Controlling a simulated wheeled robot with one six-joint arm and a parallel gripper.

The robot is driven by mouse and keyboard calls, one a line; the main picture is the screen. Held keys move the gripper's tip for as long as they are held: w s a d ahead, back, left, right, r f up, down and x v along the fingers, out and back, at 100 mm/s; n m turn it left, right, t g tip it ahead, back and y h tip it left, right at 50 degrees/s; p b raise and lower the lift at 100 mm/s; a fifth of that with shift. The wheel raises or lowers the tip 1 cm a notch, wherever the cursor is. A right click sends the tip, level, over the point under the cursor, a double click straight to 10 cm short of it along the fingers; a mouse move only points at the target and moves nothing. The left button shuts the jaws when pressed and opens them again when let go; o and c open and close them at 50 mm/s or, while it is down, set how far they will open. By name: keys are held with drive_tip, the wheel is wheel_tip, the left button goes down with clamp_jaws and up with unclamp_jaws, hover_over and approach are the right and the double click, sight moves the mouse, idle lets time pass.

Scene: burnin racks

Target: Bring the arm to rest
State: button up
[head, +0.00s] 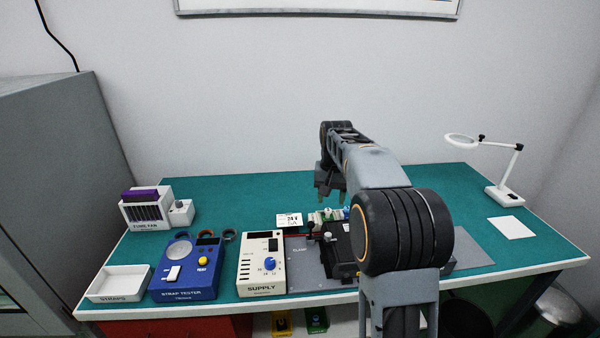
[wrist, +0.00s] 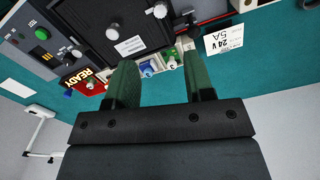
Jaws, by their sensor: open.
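My gripper (head: 331,195) is raised over the back middle of the green bench, fingers pointing down. In the wrist view my gripper (wrist: 160,85) shows two green fingers well apart with nothing between them. My arm reaches forward from the front of the bench, bent at its joints, and hides part of the bench and the equipment behind it. The fingers look clear of the equipment below them.
On the bench (head: 240,195) stand a supply box (head: 262,265), a blue strap tester (head: 187,268), a white straps tray (head: 119,283), a fume fan (head: 147,207) and a magnifier lamp (head: 505,196). A black module (head: 341,250) sits beneath my arm.

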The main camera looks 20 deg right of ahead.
drive_tip(key=s+a+f+n+t, duration=0.1)
drive_tip(key=s+a, duration=0.4)
drive_tip(key=s, duration=0.6)
drive_tip(key=s+a+f+n+t, duration=0.2)
drive_tip(key=s+a+f+n, duration=0.1)
drive_tip(key=s, duration=0.8)
drive_tip(key=shift+a+f+n+t, duration=0.35)
drive_tip(key=shift+a+f, duration=0.4)
drive_tip(key=shift+a, duration=0.4)
drive_tip(key=shift+a+r+t, duration=0.25)
drive_tip(key=shift+r, duration=0.3)
drive_tip(key=shift+c, duration=0.5)
drive_tip(key=shift+d, duration=0.2)
